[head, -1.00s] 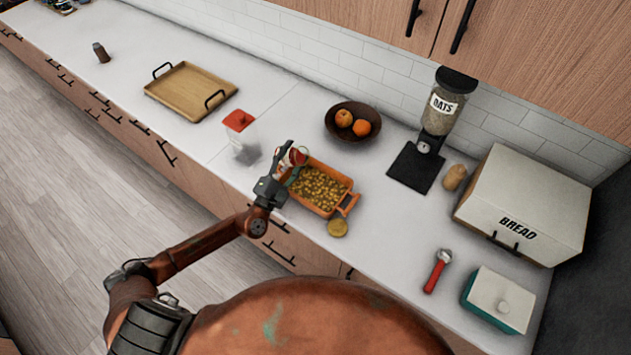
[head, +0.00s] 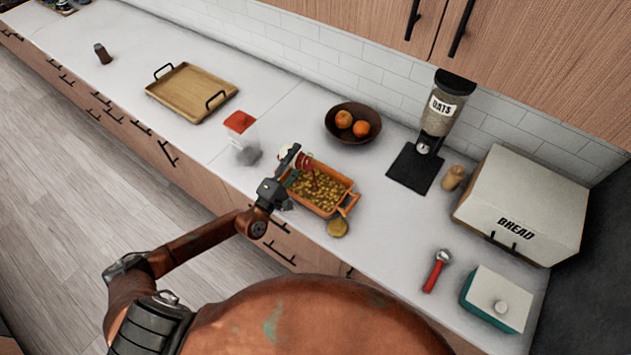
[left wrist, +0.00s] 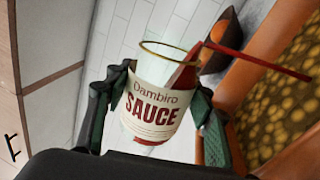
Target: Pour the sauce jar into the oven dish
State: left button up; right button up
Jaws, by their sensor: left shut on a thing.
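The sauce jar (left wrist: 158,105) is a clear glass jar with a cream label reading "Dambiro SAUCE". My left gripper (left wrist: 157,108) is shut on it, one finger on each side. In the left wrist view red sauce lies along the jar's right side and a thin red stream runs out past its rim to the right. The orange oven dish (head: 321,209) holds yellowish pieces, with a darker reddish patch near its far side in the head view. The dish also shows in the left wrist view (left wrist: 245,72). In the head view my left gripper (head: 293,170) holds the tilted jar (head: 302,160) over the dish's far-left end.
A round tan lid (head: 338,228) lies in front of the dish. A red-lidded container (head: 241,136) stands to the left, and a brown fruit bowl (head: 352,124) behind. A red-handled tool (head: 436,272) lies to the right. Counter between tool and dish is clear.

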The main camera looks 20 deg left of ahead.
pick_arm(q)
jog(key=shift+s+d+m, duration=0.1)
jog(key=shift+m, duration=0.4)
jog(key=shift+d+f+m+h, duration=0.1)
jog(key=shift+m+h, duration=0.2)
jog(key=shift+m, duration=0.1)
dwell(0.3)
jog(key=shift+d+r+m, duration=0.25)
jog(key=shift+r+m, duration=0.15)
jog(key=shift+m, duration=0.7)
dwell(1.0)
jog(key=shift+s+d+f+m+g+h, duration=0.15)
jog(key=shift+f+m+h, duration=0.1)
jog(key=shift+m, duration=0.2)
jog(key=shift+w+d+f+m+g+h, duration=0.15)
jog(key=shift+m+h, duration=0.1)
jog(key=shift+m, duration=0.2)
dwell(1.1)
jog(key=shift+s+d+r+m+p, duration=0.25)
jog(key=shift+m+p, duration=0.15)
jog(key=shift+m, duration=0.5)
dwell(0.5)
jog(key=n, duration=0.1)
jog(key=a+n, duration=0.1)
jog(key=n, duration=0.1)
jog(key=n+y+b, duration=0.1)
jog(key=n, duration=0.1)
jog(key=shift+w+a+f, duration=0.2)
jog(key=shift+w+a, duration=0.05)
